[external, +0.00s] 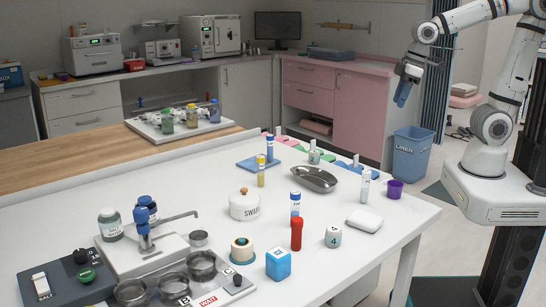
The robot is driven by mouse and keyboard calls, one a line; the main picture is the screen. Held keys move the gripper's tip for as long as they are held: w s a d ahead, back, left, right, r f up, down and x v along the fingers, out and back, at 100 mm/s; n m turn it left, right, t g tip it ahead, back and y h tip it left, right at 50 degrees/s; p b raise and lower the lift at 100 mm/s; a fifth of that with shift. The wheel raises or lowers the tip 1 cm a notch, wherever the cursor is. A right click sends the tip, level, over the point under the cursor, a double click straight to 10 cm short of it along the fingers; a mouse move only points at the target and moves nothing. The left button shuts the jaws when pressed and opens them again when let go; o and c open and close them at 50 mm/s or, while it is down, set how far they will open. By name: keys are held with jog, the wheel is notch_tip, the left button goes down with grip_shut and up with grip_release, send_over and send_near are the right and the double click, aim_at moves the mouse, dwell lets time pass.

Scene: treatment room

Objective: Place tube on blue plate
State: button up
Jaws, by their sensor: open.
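The blue plate (247,164) lies flat toward the far side of the white table. A blue tube (270,148) stands upright at the plate's right part; I cannot tell if it rests on it. A yellow tube (261,172) stands just in front of the plate. Nearer are a blue-and-white tube (295,204) and a red tube (296,234), both upright. My gripper (402,99) is open, high above the floor beyond the table's right edge, apart from all tubes.
A metal kidney dish (314,179), a white swab jar (244,206), a white block (364,221), a numbered cup (333,237) and a purple cup (394,189) stand among the tubes. The table's left middle is clear.

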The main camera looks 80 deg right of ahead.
jog(key=s+f, duration=0.2)
jog(key=s, duration=0.5)
jog(key=shift+a, duration=0.35)
